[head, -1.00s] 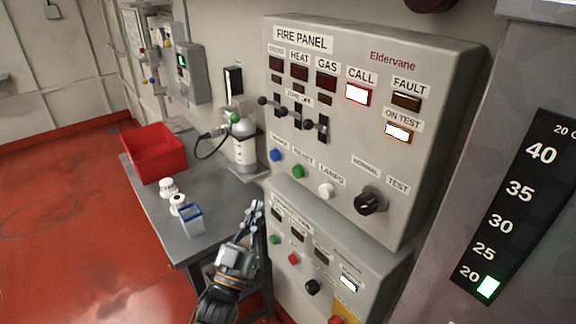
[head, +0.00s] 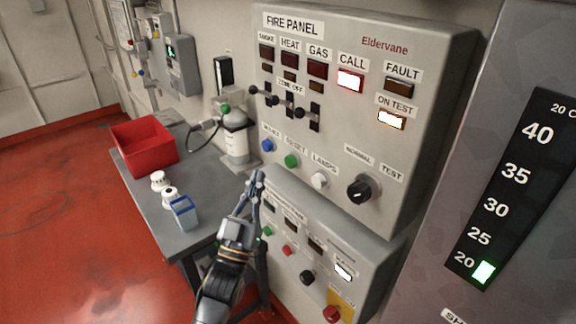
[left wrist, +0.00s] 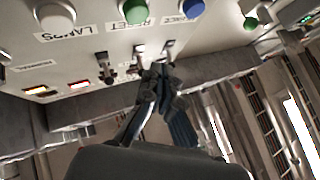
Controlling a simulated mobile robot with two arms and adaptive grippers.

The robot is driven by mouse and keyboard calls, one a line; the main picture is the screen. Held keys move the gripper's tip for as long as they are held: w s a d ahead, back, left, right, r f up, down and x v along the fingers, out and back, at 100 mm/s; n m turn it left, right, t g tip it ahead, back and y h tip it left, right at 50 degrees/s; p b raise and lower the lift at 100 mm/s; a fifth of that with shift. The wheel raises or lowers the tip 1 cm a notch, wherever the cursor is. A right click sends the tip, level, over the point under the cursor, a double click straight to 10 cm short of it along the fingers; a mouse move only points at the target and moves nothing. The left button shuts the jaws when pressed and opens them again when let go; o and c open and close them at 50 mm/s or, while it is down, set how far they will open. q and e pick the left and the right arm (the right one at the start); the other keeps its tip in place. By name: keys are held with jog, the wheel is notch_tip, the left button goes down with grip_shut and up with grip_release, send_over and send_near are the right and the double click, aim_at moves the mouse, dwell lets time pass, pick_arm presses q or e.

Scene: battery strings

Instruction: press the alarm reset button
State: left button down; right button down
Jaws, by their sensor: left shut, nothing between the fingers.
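The fire panel (head: 420,150) carries a green button (head: 291,160) under the label RESET, between a blue button (head: 267,145) and a white LAMPS button (head: 319,180). My left gripper (head: 257,178) is shut and empty, below and left of the green button in the head view. The distance between them in depth is hard to tell. In the left wrist view the green button (left wrist: 134,10) is at the top edge, partly cut off, with the label upside down. The fingertips (left wrist: 158,72) show below it, apart from it in the picture. My right gripper is not in view.
A rotary knob (head: 361,189) sits right of the buttons, and toggle levers (head: 300,112) above them. A lower panel (head: 330,290) has more buttons.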

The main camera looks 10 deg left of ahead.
aim_at(287, 158)
pick_arm(q)
jog(key=shift+w+d+b, duration=0.4)
jog(key=shift+w+d, duration=0.4)
jog(key=shift+w, duration=0.25)
jog(key=shift+w+d+b, duration=0.4)
jog(key=shift+w+d, duration=0.4)
jog(key=shift+w, duration=0.2)
jog(key=shift+w, duration=0.1)
jog(key=shift+w+d, duration=0.25)
jog(key=shift+w+d+b, duration=0.45)
jog(key=shift+w+b, duration=0.05)
jog(key=shift+w, duration=0.05)
dwell(1.0)
jog(key=shift+s+a, duration=0.1)
jog(key=shift+s+a+p, duration=0.5)
jog(key=shift+s+a, duration=0.1)
jog(key=shift+s, duration=0.15)
jog(key=shift+s, duration=0.1)
